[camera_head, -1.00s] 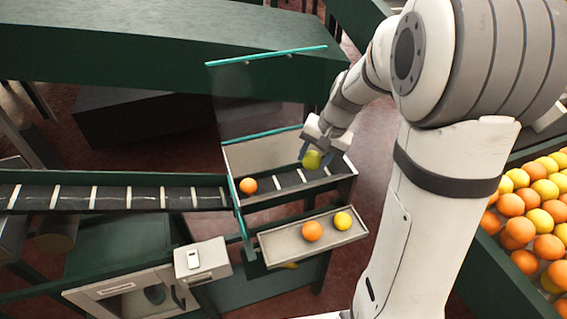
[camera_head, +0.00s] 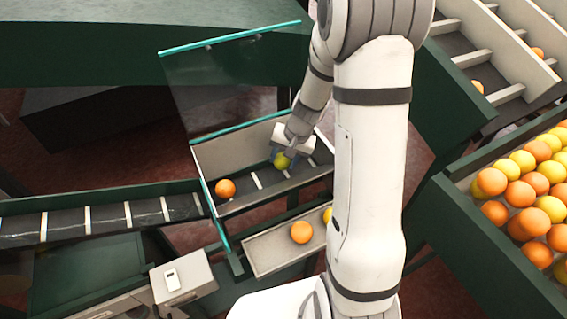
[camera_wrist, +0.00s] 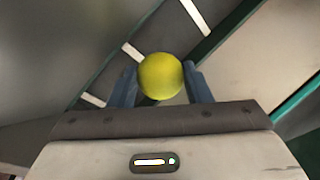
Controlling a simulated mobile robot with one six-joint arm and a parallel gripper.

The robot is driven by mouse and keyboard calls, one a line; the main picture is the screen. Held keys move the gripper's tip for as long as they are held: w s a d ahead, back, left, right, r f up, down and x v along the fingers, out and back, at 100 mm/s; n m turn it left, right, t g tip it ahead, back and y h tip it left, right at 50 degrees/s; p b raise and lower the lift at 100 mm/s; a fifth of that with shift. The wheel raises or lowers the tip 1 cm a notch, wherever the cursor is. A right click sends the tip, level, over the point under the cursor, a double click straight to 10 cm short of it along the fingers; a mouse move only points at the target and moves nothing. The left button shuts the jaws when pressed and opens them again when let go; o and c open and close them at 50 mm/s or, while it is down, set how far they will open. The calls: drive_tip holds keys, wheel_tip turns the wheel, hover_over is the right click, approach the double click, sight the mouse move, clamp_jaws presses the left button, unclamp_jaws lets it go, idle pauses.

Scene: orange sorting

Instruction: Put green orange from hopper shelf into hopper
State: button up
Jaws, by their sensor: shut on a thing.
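My gripper (camera_head: 284,158) is shut on the green orange (camera_head: 282,161), which looks yellow-green. It holds the fruit over or in the hopper (camera_head: 222,153), a grey-walled bin with a dark slatted floor. The wrist view also shows the green orange (camera_wrist: 161,76) between the two blue fingers. I cannot tell whether the fruit touches the hopper floor. An orange fruit (camera_head: 226,188) lies at the hopper's left end. The hopper shelf (camera_head: 265,262) in front holds another orange fruit (camera_head: 301,232) and a yellow fruit (camera_head: 327,214), partly hidden behind my arm.
A glass panel with a teal edge (camera_head: 229,38) stands left of and behind the hopper. A slatted conveyor (camera_head: 105,218) runs off to the left. A green bin (camera_head: 455,205) full of orange and yellow fruit is at the right.

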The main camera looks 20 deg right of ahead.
drive_tip(key=shift+f, duration=1.25)
drive_tip(key=shift+f, duration=0.1)
drive_tip(key=o, duration=1)
drive_tip(key=v, duration=1.2)
drive_tip(key=s+a+r+n+t+h, duration=0.1)
drive_tip(key=s+r+n, duration=0.1)
drive_tip(key=s+r, duration=0.3)
drive_tip(key=s+a+r+n+h, duration=0.2)
drive_tip(key=s+r, duration=0.4)
drive_tip(key=s, duration=0.7)
drive_tip(key=shift+a+r+n+t, duration=0.15)
drive_tip(key=shift+a+n+t, duration=0.25)
drive_tip(key=shift+n, duration=0.2)
